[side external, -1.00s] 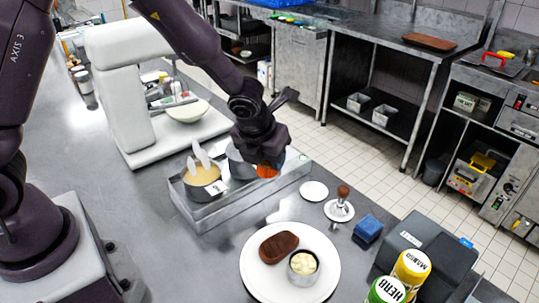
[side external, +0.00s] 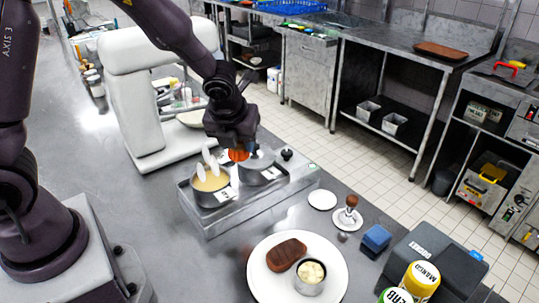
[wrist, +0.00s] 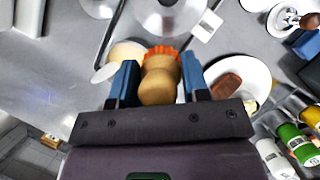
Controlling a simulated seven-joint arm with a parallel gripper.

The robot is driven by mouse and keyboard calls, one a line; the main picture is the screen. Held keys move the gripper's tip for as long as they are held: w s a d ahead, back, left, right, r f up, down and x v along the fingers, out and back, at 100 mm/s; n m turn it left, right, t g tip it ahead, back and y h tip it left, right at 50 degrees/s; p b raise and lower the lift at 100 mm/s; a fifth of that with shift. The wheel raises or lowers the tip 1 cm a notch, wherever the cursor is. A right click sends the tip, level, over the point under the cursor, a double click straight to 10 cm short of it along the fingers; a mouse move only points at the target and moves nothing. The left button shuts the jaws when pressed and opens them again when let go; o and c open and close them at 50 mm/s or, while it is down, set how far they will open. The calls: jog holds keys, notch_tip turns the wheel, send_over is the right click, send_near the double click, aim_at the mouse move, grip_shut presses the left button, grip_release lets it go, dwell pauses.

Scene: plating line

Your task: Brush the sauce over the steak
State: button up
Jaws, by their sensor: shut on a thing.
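My gripper (wrist: 160,85) is shut on a brush (wrist: 159,85) with a pale wooden handle and an orange head. In the side external view the orange brush head (side external: 238,155) shows below my gripper (side external: 236,146), just above and behind the two pots. The left pot (side external: 212,197) holds tan sauce (side external: 211,181), with white paddle shapes standing at it. The brown steak (side external: 286,254) lies on a white plate (side external: 268,287) at the front, well apart from the brush. The steak also shows right of my gripper in the wrist view (wrist: 227,86).
The right pot (side external: 256,175) sits beside the sauce pot in a metal holder (side external: 235,217). A small cup (side external: 310,287) shares the steak's plate. A small white dish (side external: 322,199), a wooden-handled tool (side external: 350,203) and a blue block (side external: 376,238) stand to the right. A white mixer (side external: 130,95) stands behind.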

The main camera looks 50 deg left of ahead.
jog(key=s+a+n+g+y, duration=0.1)
jog(key=s+a+n+g, duration=0.1)
jog(key=s+a+n, duration=0.3)
jog(key=shift+s+d+f, duration=0.1)
jog(key=shift+d+f, duration=0.15)
jog(key=shift+f, duration=0.8)
jog(key=shift+s+d+f, duration=0.1)
jog(key=shift+d+f, duration=0.1)
jog(key=shift+f, duration=0.8)
jog(key=shift+s+d+f, duration=0.1)
jog(key=shift+d+f, duration=0.15)
jog(key=shift+f, duration=0.8)
jog(key=shift+f, duration=0.55)
notch_tip(320, 180, up, 7)
dwell(0.7)
